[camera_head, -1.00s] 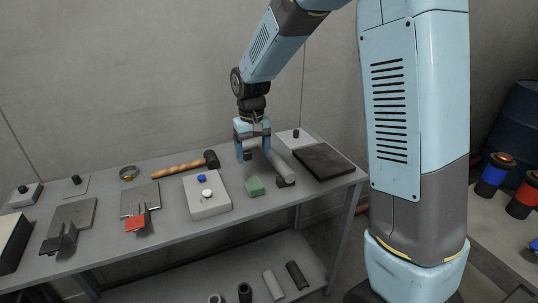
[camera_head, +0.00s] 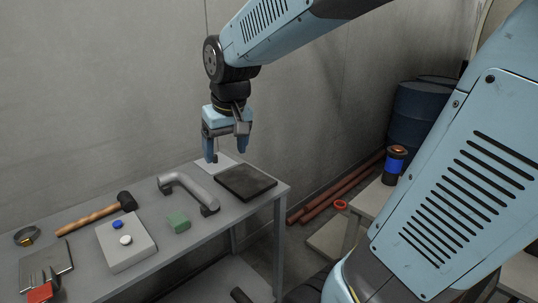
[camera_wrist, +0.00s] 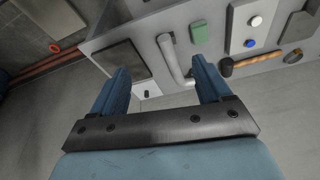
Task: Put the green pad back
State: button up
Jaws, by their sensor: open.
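The green pad (camera_head: 178,222) is a small block lying on the grey table, between the grey bent handle and the white box with two knobs. It also shows at the top of the wrist view (camera_wrist: 199,31). My gripper (camera_head: 226,152) is open and empty, fingers pointing down, above the back of the table near a pale plate with a small black peg. It is apart from the pad, which lies nearer the front edge. In the wrist view nothing sits between the fingers (camera_wrist: 160,88).
The grey handle (camera_head: 190,187) lies close to the pad. A dark square slab (camera_head: 246,182) is at the table's right end. The white box (camera_head: 126,243) and a mallet (camera_head: 98,216) are to the left. A second table (camera_head: 374,199) and blue barrels (camera_head: 415,115) stand right.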

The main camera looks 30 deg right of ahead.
jog(key=s+d+r+m+t, duration=0.1)
jog(key=s+d, duration=0.4)
jog(key=s, duration=0.7)
jog(key=shift+r+t, duration=0.6)
jog(key=shift+r, duration=0.05)
